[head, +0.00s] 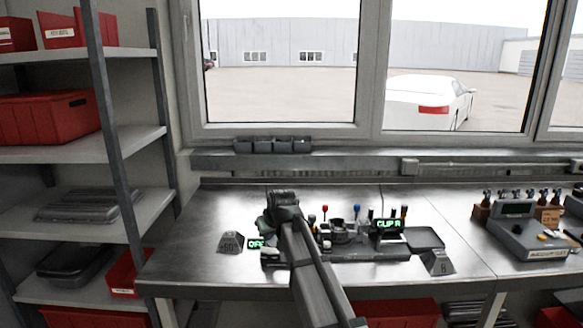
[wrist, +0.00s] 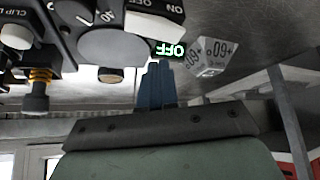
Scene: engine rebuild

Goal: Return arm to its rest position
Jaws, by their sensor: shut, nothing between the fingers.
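My arm reaches from the bottom of the head view over the metal workbench (head: 200,262), and its bent wrist end is above the fixture in the middle. In the wrist view my gripper (wrist: 158,68) shows as blue fingers closed together with nothing between them. The fingertips point toward a small green OFF display (wrist: 170,49) and a white ON/OFF rocker switch (wrist: 155,20). Whether they touch anything I cannot tell. In the head view my arm hides part of the fixture, and the fingers are not clear there.
A grey block marked 60 (head: 231,243) stands left of the fixture (head: 365,245), and a block marked B (head: 438,262) stands right. A CLIP A display (head: 389,224) is at the fixture's back. A grey device (head: 528,238) stands further right. Shelves (head: 85,148) with red bins are at left. The bench's left end is clear.

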